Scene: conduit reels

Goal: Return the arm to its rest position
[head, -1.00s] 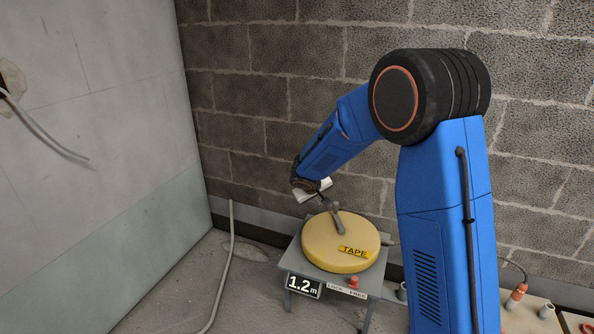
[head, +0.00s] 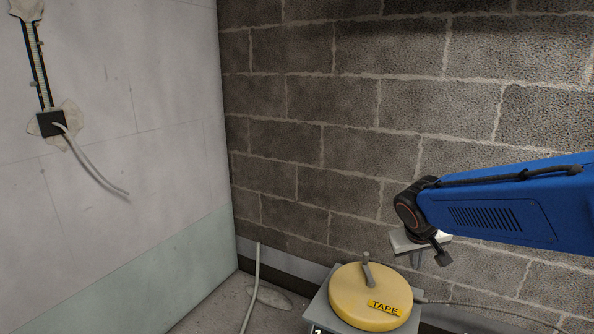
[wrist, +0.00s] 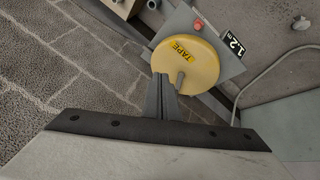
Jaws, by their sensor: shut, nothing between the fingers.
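My blue arm reaches in from the right edge of the head view. My gripper (head: 441,255) hangs at its end, to the upper right of a yellow reel and apart from it. In the wrist view my gripper (wrist: 162,78) has its dark fingers together, with nothing between them. The yellow reel (head: 352,295) is marked TAPE and has a grey crank handle (head: 367,270) on top. The reel (wrist: 190,72) also shows in the wrist view beyond the fingertips.
The reel sits on a grey stand (head: 320,312) with a 1.2 m label (wrist: 235,42) and a red button (wrist: 198,24). A block wall (head: 330,120) stands behind. On the left wall a pale conduit (head: 95,170) sticks out of a black box (head: 50,123). Another pale conduit (head: 252,285) rises from the floor.

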